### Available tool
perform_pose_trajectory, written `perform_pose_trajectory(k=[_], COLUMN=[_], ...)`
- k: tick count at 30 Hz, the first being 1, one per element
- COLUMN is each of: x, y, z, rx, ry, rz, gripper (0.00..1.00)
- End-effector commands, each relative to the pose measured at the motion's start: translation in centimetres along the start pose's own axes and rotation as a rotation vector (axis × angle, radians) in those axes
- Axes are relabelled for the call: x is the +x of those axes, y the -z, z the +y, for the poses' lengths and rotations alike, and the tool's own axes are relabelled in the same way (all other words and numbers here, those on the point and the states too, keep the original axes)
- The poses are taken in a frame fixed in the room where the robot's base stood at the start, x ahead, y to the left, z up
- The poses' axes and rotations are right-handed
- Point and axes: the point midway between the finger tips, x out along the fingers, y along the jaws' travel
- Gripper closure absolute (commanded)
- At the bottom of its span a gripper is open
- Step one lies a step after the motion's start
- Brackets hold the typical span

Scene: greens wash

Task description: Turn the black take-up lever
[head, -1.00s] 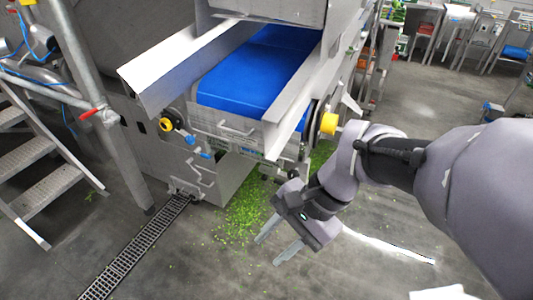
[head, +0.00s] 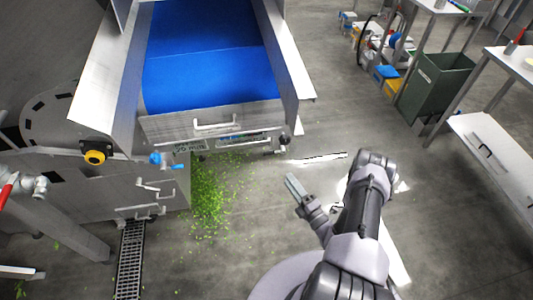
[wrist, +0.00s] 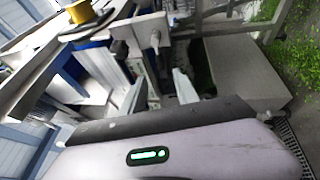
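My gripper (head: 291,184) is in the air to the right of and below the blue-belted conveyor's (head: 212,80) front corner in the head view. In the wrist view its two fingers (wrist: 160,84) stand apart with nothing between them. A small dark fitting (head: 284,139) shows at the conveyor's right front corner, above the gripper in the head view; it may be the black take-up lever, but it is too small to tell. In the wrist view a dark part (wrist: 155,40) on a pale metal plate lies beyond the fingers.
A yellow-and-black knob (head: 94,156) and a blue valve handle (head: 160,160) are on the machine's left front. Shredded greens (head: 215,200) and a drain grate (head: 130,260) are on the floor. A green bin (head: 437,82) and tables stand right. Floor between is clear.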

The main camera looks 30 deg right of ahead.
Motion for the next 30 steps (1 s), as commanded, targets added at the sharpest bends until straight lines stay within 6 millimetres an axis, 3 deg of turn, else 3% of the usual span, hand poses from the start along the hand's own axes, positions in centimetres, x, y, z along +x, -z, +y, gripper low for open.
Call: perform_pose_trajectory(k=[6,13,18,26,30], x=[6.8,12.1,13.7,13.9,13.9], y=[0.3,0.3,0.3,0.2,0.2], z=[-0.3,-0.1,0.0,0.1,0.1], rx=[-0.005,-0.003,-0.002,-0.001,-0.001], ry=[-0.004,-0.004,-0.002,-0.001,-0.001], rz=[0.010,0.008,0.006,0.005,0.005], gripper=[0.63,0.63,0.63,0.63,0.87])
